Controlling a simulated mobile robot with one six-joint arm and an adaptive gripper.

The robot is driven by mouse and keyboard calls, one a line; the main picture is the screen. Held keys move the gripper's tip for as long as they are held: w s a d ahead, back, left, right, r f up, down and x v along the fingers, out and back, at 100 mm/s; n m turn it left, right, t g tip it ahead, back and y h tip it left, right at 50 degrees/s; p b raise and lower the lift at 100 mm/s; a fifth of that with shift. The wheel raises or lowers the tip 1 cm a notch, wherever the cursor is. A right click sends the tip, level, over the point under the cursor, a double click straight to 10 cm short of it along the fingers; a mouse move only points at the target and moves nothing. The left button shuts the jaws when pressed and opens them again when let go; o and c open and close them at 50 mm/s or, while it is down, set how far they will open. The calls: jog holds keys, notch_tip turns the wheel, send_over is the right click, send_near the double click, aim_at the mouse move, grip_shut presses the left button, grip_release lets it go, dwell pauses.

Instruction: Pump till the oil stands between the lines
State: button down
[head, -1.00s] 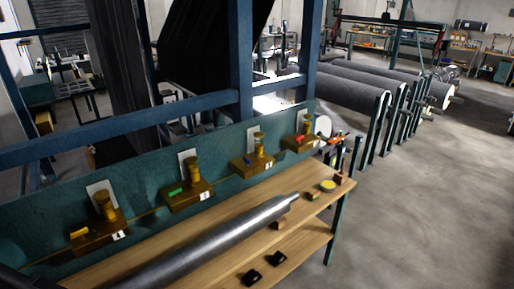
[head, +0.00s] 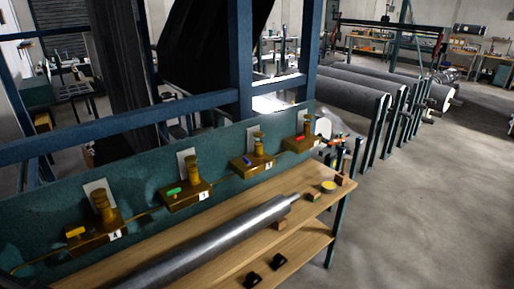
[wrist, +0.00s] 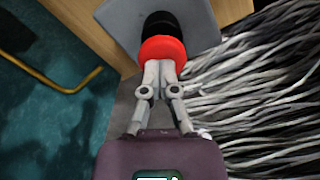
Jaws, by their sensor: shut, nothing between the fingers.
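Several brass oilers stand in a row on a green beam in the head view, with a yellow tag (head: 75,232), a green tag (head: 174,191), a blue tag (head: 247,160) and a red tag (head: 300,138). Each has an upright brass part before a pale plate; oil levels and lines are too small to read. In the wrist view my gripper (wrist: 160,68) is shut and empty. Its fingertips are at a red round piece (wrist: 162,50) with a black top (wrist: 161,24), over a grey plate (wrist: 203,22). I cannot tell whether they touch it. The head view does not show my gripper clearly.
A wooden bench (head: 215,248) carries a long steel roller (head: 215,240) and small blocks. Two black pieces (head: 278,261) lie on the lower shelf. Grey rolls (head: 355,92) stand behind. Grey strands (wrist: 265,85) and a yellow pipe (wrist: 60,88) flank my gripper. The floor at right is clear.

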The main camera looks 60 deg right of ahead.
jog(key=shift+f+b, duration=0.95)
jog(key=shift+f, duration=0.05)
jog(key=shift+r, duration=0.15)
jog(key=shift+r+p, duration=4.45)
jog(key=shift+p, duration=0.2)
jog(key=shift+s+d+f, duration=0.1)
